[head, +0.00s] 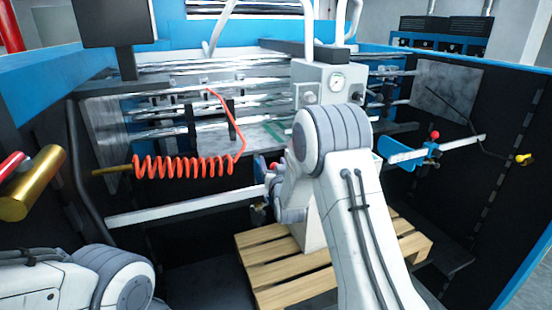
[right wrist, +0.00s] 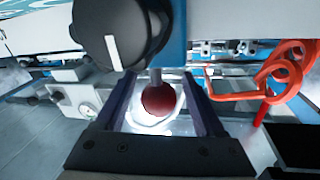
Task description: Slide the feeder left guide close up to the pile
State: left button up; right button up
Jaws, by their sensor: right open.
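The feeder left guide shows in the head view only as its red knob (head: 274,166) and small parts beside it, mostly hidden behind my right arm. In the right wrist view, the red ball knob (right wrist: 158,99) sits between the two dark fingers of my right gripper (right wrist: 159,80). The fingers are open, with a gap on each side of the knob. A pale upright pile (head: 312,232) stands on the wooden pallet (head: 268,262), partly hidden by my right arm. My left gripper is out of view; only a left arm link shows at lower left.
The blue right guide (head: 397,154) with a red knob sits on the white rail at right. A red coiled hose (head: 185,166) hangs left of my right arm. A black dial (right wrist: 122,32) is close above the fingers. Dark side walls enclose the pallet.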

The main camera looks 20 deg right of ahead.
jog(key=shift+w, duration=0.2)
jog(key=shift+c, duration=0.3)
jog(key=shift+d, duration=0.1)
grip_shut()
dwell(0.9)
